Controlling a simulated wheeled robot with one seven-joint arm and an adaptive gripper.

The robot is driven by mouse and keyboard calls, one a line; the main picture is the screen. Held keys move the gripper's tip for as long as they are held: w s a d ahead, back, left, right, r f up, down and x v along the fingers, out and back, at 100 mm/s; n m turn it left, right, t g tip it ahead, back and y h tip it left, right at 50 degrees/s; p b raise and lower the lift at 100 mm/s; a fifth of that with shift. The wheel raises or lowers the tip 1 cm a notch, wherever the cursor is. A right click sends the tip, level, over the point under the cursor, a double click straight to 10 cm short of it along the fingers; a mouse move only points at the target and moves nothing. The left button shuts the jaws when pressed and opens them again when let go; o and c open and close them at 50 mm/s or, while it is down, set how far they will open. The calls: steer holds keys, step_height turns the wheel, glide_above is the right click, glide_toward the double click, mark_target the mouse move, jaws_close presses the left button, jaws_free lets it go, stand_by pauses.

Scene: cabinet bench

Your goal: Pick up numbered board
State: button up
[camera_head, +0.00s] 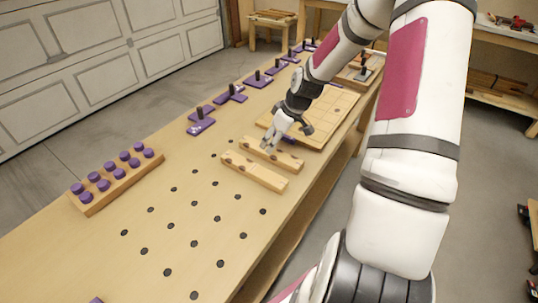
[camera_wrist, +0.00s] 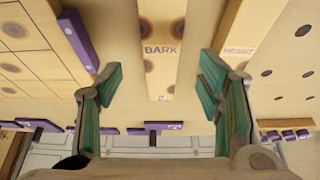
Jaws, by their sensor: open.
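No number is readable on any board. A light wooden plank marked BARK (camera_wrist: 163,28) lies between my finger lines in the wrist view; it also shows in the head view (camera_head: 270,153). A second plank, marked HEART (camera_wrist: 247,28), lies to its right; it also shows in the head view (camera_head: 253,172). A flat board with a line grid (camera_head: 331,112) lies behind my gripper; it also shows in the wrist view (camera_wrist: 25,65). My gripper (camera_head: 286,140) is open and empty above the BARK plank; its green-padded fingers show in the wrist view (camera_wrist: 161,82). Contact cannot be told.
A wooden block with purple knobs (camera_head: 118,180) stands at the bench's left. Several purple bases with dark pegs (camera_head: 201,122) line the back edge. A purple bar (camera_wrist: 78,38) lies between the grid board and BARK plank. Dark holes dot the bench (camera_head: 140,215) at front.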

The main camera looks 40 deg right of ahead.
steer(key=shift+s+x, duration=0.2)
steer(key=shift+x, duration=1.2)
steer(key=shift+s+x, duration=0.2)
steer(key=shift+x, duration=1.15)
steer(key=shift+f, duration=0.15)
steer(key=c, duration=1.3)
